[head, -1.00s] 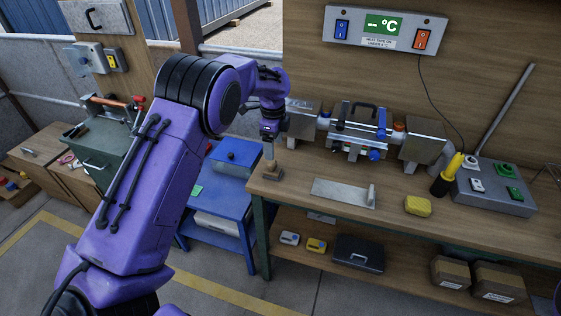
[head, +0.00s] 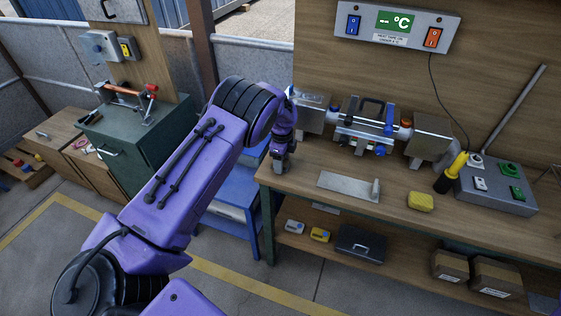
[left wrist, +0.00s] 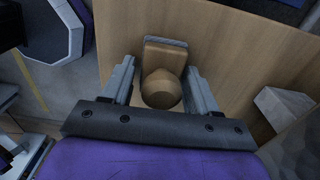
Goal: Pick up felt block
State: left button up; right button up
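The felt block (left wrist: 165,43) shows in the left wrist view as a pale brown piece with a rounded wooden knob. It stands at the left end of the workbench (head: 335,207). My left gripper (head: 280,166) is low over that bench end in the head view and hides most or all of the block there. In the left wrist view my left gripper (left wrist: 160,85) is open, with one finger on each side of the knob and a gap visible beside it. My right gripper is not in view.
A metal plate with an upright peg (head: 349,187) and a yellow sponge (head: 420,201) lie to the right on the bench. A clamped pipe fixture (head: 364,125) stands behind. A blue cart (head: 236,190) is left of the bench. The bench front between is clear.

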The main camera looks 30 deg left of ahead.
pick_arm(q)
jog(key=c, duration=0.7)
jog(key=shift+w+r+b, duration=0.1)
jog(key=shift+r+b, duration=0.2)
notch_tip(320, 180, up, 3)
jog(key=shift+f+b, duration=0.2)
jog(key=shift+b, duration=0.7)
jog(key=s+d+r+b, duration=0.1)
jog(key=s+d+r, duration=0.1)
jog(key=s+r, duration=0.1)
jog(key=s+d+r+b, duration=0.1)
jog(key=s+d+r, duration=0.1)
jog(key=s, duration=0.3)
jog(key=s+d+r+b, duration=0.1)
jog(key=s+d+r, duration=0.1)
jog(key=s+r, duration=0.3)
jog(key=shift+w, duration=0.1)
